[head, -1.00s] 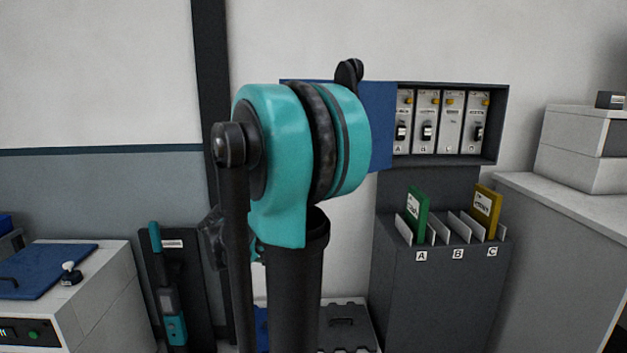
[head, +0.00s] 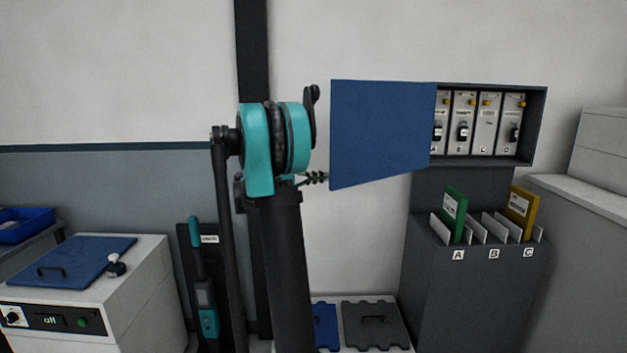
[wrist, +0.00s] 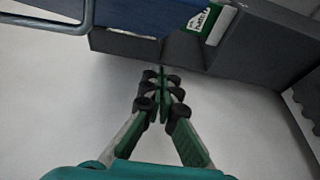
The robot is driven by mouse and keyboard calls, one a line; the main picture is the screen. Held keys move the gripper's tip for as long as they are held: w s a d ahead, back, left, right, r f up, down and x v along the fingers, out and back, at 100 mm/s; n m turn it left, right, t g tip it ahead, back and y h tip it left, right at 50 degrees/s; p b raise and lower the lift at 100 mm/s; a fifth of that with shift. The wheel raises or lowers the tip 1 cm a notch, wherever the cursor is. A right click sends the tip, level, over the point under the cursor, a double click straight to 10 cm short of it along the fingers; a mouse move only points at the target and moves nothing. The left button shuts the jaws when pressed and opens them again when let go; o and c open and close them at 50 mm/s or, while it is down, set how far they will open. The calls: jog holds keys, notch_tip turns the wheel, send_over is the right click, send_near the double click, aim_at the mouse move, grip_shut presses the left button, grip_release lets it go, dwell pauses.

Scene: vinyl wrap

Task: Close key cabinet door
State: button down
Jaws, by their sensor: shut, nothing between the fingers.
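The key cabinet (head: 541,125) is on the wall at the right in the head view. Its blue door (head: 380,130) stands open, swung out to the left, leaving the interior exposed. My gripper (head: 325,178) is by the door's lower left edge; contact cannot be told. In the wrist view, my gripper (wrist: 161,78) is shut and empty, pointing ahead. A blue panel (wrist: 150,14), apparently the door, shows at the top there, with a grey handle bar (wrist: 87,15) to its left.
A dark file rack (head: 470,290) with a green folder (head: 453,215) and a yellow folder (head: 519,213) stands below the cabinet. A grey counter (head: 590,200) is at the right. A white machine (head: 140,290) stands at the left.

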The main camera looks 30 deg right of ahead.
aim_at(342, 179)
jog(key=shift+s+d, duration=2.5)
jog(key=shift+s, duration=0.1)
